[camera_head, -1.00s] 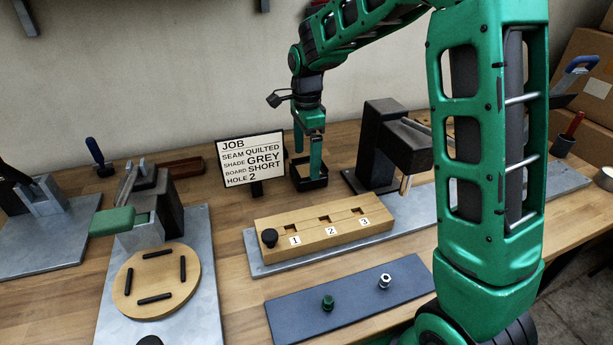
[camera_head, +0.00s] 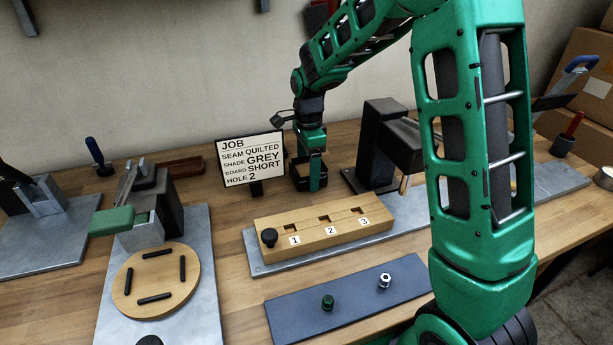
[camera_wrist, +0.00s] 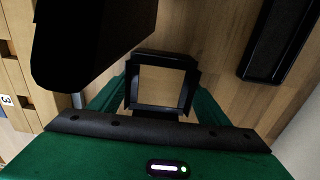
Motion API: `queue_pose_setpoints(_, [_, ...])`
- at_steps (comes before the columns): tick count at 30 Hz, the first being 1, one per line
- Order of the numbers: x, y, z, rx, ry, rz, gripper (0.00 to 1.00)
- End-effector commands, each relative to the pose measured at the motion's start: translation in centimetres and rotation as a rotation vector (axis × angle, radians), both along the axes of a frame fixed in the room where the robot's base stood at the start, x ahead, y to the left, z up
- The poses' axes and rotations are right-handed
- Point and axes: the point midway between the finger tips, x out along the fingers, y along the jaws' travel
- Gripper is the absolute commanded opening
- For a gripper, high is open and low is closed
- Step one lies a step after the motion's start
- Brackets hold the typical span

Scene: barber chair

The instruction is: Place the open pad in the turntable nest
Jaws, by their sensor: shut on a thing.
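A black square open frame (camera_wrist: 160,57), seemingly the open pad, sits between the green fingers of my gripper (camera_wrist: 157,100) in the wrist view. Wood shows through its middle. My gripper is shut on it. In the head view the frame (camera_head: 297,180) is at bench level, right of the job sign, with my gripper (camera_head: 308,178) pointing down at it. The turntable nest (camera_head: 156,278) is a round wooden disc at the front left. Short black bars surround its bare, empty middle.
The job sign (camera_head: 252,161) stands left of my gripper, and a black press (camera_head: 382,140) stands close on its right. A numbered wooden block (camera_head: 325,228) and a blue mat (camera_head: 350,297) lie in front. A green-handled clamp (camera_head: 118,222) overhangs behind the turntable.

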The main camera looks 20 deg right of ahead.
Motion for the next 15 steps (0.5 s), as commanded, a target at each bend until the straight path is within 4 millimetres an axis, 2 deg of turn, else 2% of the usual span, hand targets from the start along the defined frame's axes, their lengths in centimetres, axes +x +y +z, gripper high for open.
queue_pose_setpoints(8, [0.1, 0.0, 0.8, 0.0, -0.003, 0.0, 0.37])
queue_pose_setpoints(15, [0.1, -0.1, 5.0, 0.001, -0.005, -0.001, 0.37])
